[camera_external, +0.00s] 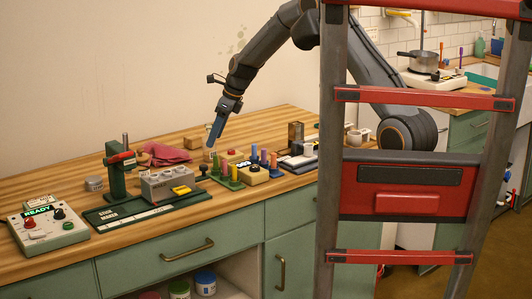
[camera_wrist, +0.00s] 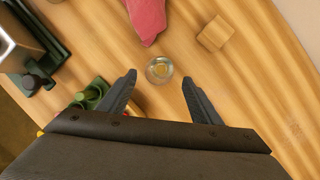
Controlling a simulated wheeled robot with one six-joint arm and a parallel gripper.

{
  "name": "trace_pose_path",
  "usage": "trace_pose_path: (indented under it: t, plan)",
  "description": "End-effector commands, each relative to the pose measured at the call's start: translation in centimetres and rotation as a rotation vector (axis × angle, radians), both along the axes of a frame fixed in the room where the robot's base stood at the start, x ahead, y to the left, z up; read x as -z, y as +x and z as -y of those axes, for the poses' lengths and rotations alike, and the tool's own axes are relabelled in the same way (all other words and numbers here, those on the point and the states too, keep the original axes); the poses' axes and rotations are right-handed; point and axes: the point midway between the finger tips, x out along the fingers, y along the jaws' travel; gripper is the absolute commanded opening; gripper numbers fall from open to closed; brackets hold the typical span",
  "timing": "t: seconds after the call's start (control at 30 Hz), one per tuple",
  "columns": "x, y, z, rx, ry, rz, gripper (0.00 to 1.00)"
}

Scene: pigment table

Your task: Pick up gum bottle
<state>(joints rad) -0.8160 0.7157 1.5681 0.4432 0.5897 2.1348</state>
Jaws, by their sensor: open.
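A small clear round bottle (camera_wrist: 160,69), likely the gum bottle, stands on the wooden table, seen from above in the wrist view. It has a yellowish middle. My gripper (camera_wrist: 159,80) is open, with one dark finger on each side of the bottle's line and the bottle just beyond the gap between the tips. In the external view my gripper (camera_external: 211,141) points down over the back of the table. A small pale shape below its tips (camera_external: 208,155) may be the same bottle. I cannot tell how high the fingertips are above the table.
A pink cloth (camera_wrist: 147,16) and a wooden block (camera_wrist: 213,33) lie beyond the bottle. A green holder (camera_wrist: 91,92) is close to the left finger. The green press stand (camera_external: 117,170) and grey block (camera_external: 168,185) stand at left. Bare wood lies right of the bottle.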

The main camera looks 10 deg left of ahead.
Motion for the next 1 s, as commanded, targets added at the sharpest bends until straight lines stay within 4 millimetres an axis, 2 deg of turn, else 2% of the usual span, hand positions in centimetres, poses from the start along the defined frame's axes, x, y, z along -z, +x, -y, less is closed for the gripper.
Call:
trace_pose_path:
  t: [0.47, 0.77, 0.87, 1.0]
  plan:
    - [4.7, -0.2, -2.2, -0.001, -0.002, -0.001, 0.59]
    - [5.1, -0.1, -2.4, -0.002, 0.000, 0.001, 0.59]
    - [5.1, -0.1, -2.4, -0.002, -0.001, 0.001, 0.45]
    - [5.1, -0.1, -2.4, -0.002, -0.001, 0.001, 0.21]
